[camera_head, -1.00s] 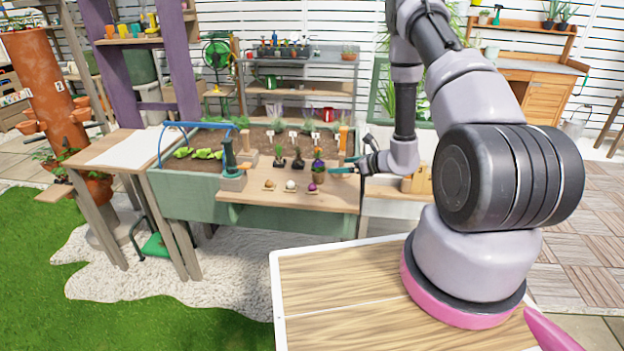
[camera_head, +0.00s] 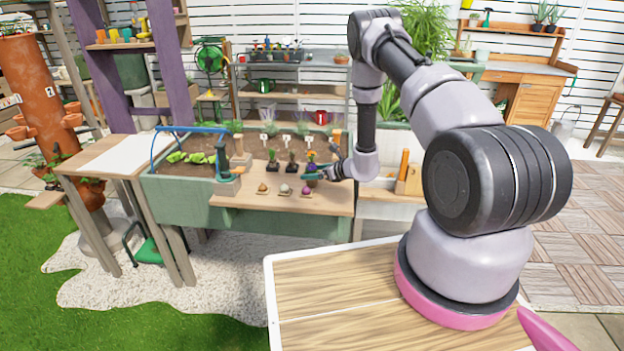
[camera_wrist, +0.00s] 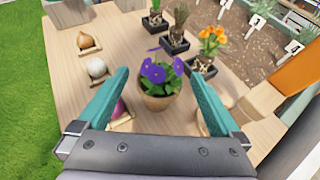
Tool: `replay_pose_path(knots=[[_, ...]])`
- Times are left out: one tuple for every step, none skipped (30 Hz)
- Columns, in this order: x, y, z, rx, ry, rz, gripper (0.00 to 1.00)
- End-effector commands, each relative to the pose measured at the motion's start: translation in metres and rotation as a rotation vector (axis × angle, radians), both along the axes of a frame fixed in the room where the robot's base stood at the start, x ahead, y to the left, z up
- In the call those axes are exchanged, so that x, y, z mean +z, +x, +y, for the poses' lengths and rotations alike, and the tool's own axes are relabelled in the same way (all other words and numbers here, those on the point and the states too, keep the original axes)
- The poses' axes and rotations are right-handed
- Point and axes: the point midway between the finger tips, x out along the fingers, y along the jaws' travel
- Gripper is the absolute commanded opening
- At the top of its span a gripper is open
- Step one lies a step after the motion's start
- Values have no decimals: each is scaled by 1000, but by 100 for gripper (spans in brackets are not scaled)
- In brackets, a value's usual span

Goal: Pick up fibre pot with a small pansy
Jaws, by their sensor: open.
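The fibre pot with a small pansy (camera_wrist: 158,95) stands upright on the wooden board, with purple flowers and green leaves above a brown pot. In the wrist view it sits between the two teal fingers of my gripper (camera_wrist: 160,100), with a gap on both sides. My gripper is open and empty. In the head view my gripper (camera_head: 318,177) is over the right part of the board, and the pansy is mostly hidden there behind it.
Black trays with small plants, one with orange flowers (camera_wrist: 211,42), stand behind the pansy. Bulbs lie on small mats to the left, including a white one (camera_wrist: 97,68); a purple one is partly behind the left finger. A wooden block (camera_wrist: 262,100) is close on the right.

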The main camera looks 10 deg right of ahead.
Motion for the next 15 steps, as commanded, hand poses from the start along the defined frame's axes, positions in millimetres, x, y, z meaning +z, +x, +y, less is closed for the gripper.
replay_pose_path(knots=[[0, 0, 0, 0, 0, 0, 100], [0, 0, 0, 0, 0, 0, 100], [0, 0, 0, 0, 0, 0, 100], [0, 0, 0, 0, 0, 0, 96], [0, 0, 0, 0, 0, 0, 85], [0, 0, 0, 0, 0, 0, 69], [0, 0, 0, 0, 0, 0, 58], [0, 0, 0, 0, 0, 0, 46], [0, 0, 0, 0, 0, 0, 31], [0, 0, 0, 0, 0, 0, 20], [0, 0, 0, 0, 0, 0, 12], [0, 0, 0, 0, 0, 0, 12], [0, 0, 0, 0, 0, 0, 12], [0, 0, 0, 0, 0, 0, 12], [0, 0, 0, 0, 0, 0, 12]])
